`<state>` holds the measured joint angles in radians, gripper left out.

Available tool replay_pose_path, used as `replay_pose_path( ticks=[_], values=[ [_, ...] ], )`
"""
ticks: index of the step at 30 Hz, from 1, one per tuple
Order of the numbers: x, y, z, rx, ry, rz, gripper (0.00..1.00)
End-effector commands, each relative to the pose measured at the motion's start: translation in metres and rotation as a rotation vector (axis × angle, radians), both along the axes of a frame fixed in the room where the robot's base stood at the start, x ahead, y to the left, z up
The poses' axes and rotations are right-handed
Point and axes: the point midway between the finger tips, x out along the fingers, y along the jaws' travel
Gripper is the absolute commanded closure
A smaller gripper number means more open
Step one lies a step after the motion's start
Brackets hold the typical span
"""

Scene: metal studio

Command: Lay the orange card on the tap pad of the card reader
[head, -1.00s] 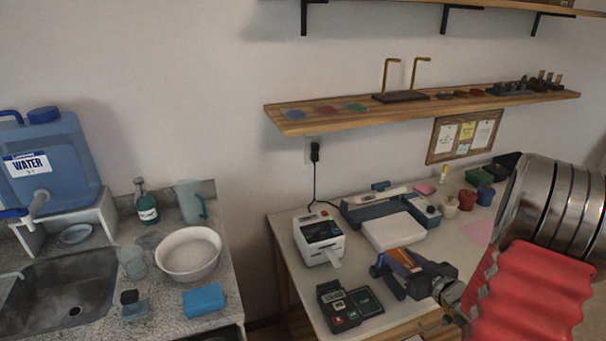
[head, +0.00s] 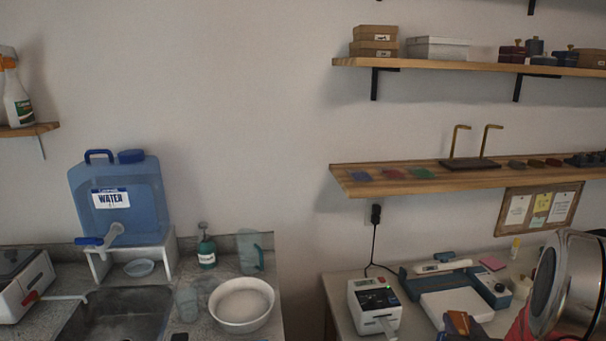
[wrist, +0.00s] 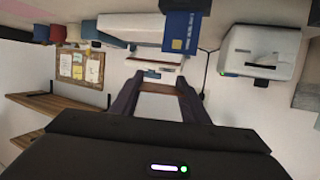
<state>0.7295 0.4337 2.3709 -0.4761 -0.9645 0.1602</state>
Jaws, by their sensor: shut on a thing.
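My gripper (head: 464,325) is at the bottom right of the head view, partly cut off by the lower edge. It is shut on an orange-brown card (head: 457,322), of which only a small part shows. In the wrist view the two dark fingers (wrist: 158,92) stand apart, with an orange-brown strip (wrist: 160,88) between them that looks like this card.
A white label printer (head: 374,308) stands on the right-hand table, left of my gripper. A white flat box (head: 455,306) and a grey-blue tray (head: 411,284) lie behind. A blue card with a chip (wrist: 184,32) shows in the wrist view. The sink counter is at left.

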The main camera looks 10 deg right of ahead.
Motion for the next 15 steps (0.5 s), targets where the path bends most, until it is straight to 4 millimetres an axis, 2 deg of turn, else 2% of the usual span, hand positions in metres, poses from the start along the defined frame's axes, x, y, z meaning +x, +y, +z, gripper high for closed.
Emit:
replay_pose_path(
  ticks=[3,15],
  values=[
    [0.015,0.023,0.005,-0.002,-0.001,0.003,0.79],
    [0.052,0.102,0.019,-0.001,-0.001,0.032,0.79]
  ],
)
